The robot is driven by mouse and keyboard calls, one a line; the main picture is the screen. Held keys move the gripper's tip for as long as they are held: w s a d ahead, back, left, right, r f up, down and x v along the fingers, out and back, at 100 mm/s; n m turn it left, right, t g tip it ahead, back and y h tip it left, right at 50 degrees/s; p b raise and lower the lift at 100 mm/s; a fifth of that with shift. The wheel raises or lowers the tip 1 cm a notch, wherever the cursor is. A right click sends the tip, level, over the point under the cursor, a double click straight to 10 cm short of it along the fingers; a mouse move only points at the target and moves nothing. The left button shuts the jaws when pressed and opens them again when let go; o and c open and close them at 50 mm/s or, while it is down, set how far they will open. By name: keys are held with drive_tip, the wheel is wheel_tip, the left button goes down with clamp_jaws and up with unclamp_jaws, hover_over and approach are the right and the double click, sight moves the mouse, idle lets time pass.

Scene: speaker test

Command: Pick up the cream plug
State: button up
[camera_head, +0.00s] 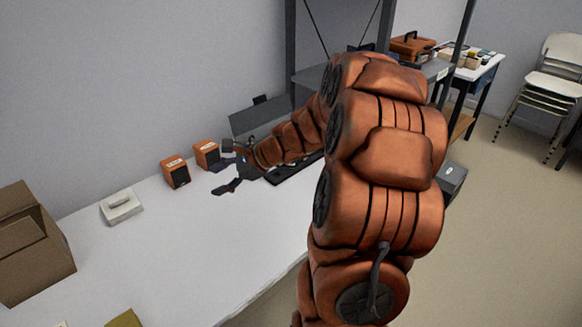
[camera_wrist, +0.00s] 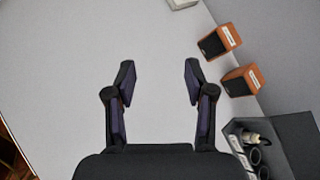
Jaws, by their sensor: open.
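A small cream piece that looks like the plug (camera_wrist: 250,138) lies in an open dark case (camera_wrist: 285,135) at the lower right of the wrist view. Dark rounded items lie beside it, and I cannot make out its shape fully. My gripper (camera_wrist: 158,78) is open and empty over bare white table, to the left of the case in that view. In the head view my gripper (camera_head: 220,176) is above the table in front of the speakers. The case's raised lid (camera_head: 258,118) shows there, but my arm hides much of the case and the plug cannot be seen.
Two orange speakers (camera_head: 175,172) (camera_head: 207,154) stand near the wall, close to my gripper. A white device (camera_head: 121,208) and a cardboard box (camera_head: 30,245) are farther left on the table (camera_head: 190,245). The table's middle is clear. A grey shelf rack (camera_head: 305,76) stands behind my arm.

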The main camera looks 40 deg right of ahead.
drive_tip(key=w+d+f+m+t+h+b, duration=0.1)
drive_tip(key=d+f+m+t+h, duration=0.2)
drive_tip(key=d, duration=0.6)
drive_tip(key=d+f+m+t+h+b, duration=0.1)
drive_tip(key=d+f+m, duration=0.3)
drive_tip(key=d, duration=0.5)
drive_tip(key=m+t+h, duration=0.1)
drive_tip(key=m+h, duration=0.2)
drive_tip(key=m, duration=0.4)
approach(294, 169)
drive_tip(key=w+r, duration=0.1)
drive_tip(key=r, duration=0.1)
drive_tip(key=w+r, duration=0.1)
drive_tip(key=shift+w+a+r+b, duration=0.2)
drive_tip(key=shift+r+b, duration=0.2)
drive_tip(key=shift+d+f, duration=0.2)
drive_tip(key=shift+d, duration=0.15)
drive_tip(key=x, duration=0.6)
drive_tip(key=shift+w+a+f, duration=0.1)
drive_tip(key=shift+w+f, duration=0.1)
drive_tip(key=shift+f, duration=0.2)
drive_tip(key=shift+w+f, duration=0.1)
drive_tip(key=shift+w, duration=0.3)
clamp_jaws()
